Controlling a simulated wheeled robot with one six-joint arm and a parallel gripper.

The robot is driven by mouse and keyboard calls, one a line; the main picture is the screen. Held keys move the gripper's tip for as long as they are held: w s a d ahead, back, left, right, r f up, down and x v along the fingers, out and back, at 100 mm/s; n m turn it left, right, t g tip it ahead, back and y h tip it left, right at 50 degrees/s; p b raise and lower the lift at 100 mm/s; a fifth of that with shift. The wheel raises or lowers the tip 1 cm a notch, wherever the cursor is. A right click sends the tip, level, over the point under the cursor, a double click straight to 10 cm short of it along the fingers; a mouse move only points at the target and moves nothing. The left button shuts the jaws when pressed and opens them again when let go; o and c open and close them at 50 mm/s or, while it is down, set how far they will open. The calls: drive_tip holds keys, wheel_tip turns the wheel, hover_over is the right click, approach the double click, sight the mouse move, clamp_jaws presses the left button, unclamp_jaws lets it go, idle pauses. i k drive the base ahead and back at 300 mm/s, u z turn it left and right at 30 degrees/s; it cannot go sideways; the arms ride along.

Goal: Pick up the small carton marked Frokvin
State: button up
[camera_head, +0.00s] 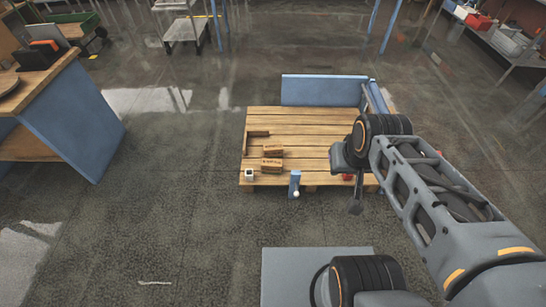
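Two small brown cartons sit close together on the left front part of a slatted wooden platform (310,125). The rear carton (272,150) and the front carton (270,165) both bear dark marks too small to read, so I cannot tell which is marked Frokvin. My gripper (355,208) hangs down from my arm at the platform's front right, to the right of the cartons and apart from them. Its fingers are small and dark, and I cannot see whether they are open.
A brown corner-shaped piece (257,134) lies behind the cartons. A red item (347,177) is partly hidden by my arm. Blue panels (320,90) border the back and right.

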sight(271, 150)
drive_tip(key=k, duration=1.45)
drive_tip(key=u, duration=1.05)
drive_tip(key=i, duration=6.6)
drive_tip(key=z, duration=4.25)
drive_tip(key=i, duration=0.9)
